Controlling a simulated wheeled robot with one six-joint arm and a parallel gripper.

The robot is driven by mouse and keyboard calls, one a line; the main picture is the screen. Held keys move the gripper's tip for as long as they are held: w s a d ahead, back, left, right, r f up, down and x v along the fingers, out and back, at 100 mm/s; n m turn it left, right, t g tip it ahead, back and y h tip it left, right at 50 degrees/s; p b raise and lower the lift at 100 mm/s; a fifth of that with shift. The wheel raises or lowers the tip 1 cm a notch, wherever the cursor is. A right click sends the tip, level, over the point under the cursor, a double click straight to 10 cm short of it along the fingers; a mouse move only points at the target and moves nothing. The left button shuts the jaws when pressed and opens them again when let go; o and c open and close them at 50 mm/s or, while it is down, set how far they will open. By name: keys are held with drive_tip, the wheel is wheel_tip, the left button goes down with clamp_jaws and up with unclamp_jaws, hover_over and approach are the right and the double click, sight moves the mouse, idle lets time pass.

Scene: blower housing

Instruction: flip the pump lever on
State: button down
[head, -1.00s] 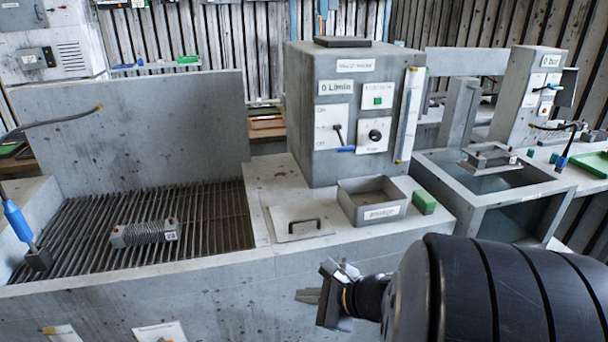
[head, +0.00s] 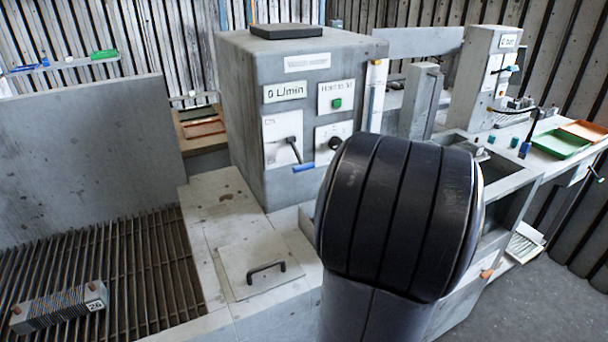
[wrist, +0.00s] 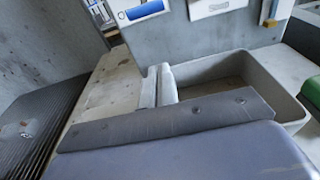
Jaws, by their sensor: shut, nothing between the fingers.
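The pump lever (head: 295,152) is a thin black arm on a white plate (head: 283,132) on the grey control box's front. It slants down to the right, with a blue grip (head: 303,167) at its lower end. In the wrist view the blue grip (wrist: 146,10) shows at the top edge, and most of the lever is cut off. My gripper (wrist: 159,70) is shut and empty. Its pale fingertips appear in front of the grey tray's left side, below and apart from the blue grip. In the head view my arm hides my gripper.
The control box (head: 230,110) also carries a flow display (head: 285,92), a green button (head: 336,103) and a black knob (head: 334,143). The open tray (wrist: 235,75) stands below the panel. A lid with a handle (head: 266,268) and a grating (head: 140,260) lie left.

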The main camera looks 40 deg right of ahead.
sight(297, 154)
drive_tip(key=p+x, duration=0.1)
drive_tip(key=x, duration=0.9)
drive_tip(key=shift+w+a+r, duration=0.1)
drive_tip(key=shift+w, duration=0.1)
drive_tip(key=r+p, duration=0.1)
drive_tip(key=s+r, duration=0.1)
drive_tip(key=r, duration=0.1)
drive_tip(key=shift+s+a+r+p, duration=0.1)
drive_tip(key=shift+r+p, duration=0.2)
drive_tip(key=shift+p, duration=0.1)
drive_tip(key=shift+r, duration=0.1)
drive_tip(key=shift+s+r+g+p, duration=0.15)
drive_tip(key=shift+r+g+p, duration=0.15)
drive_tip(key=shift+p, duration=0.6)
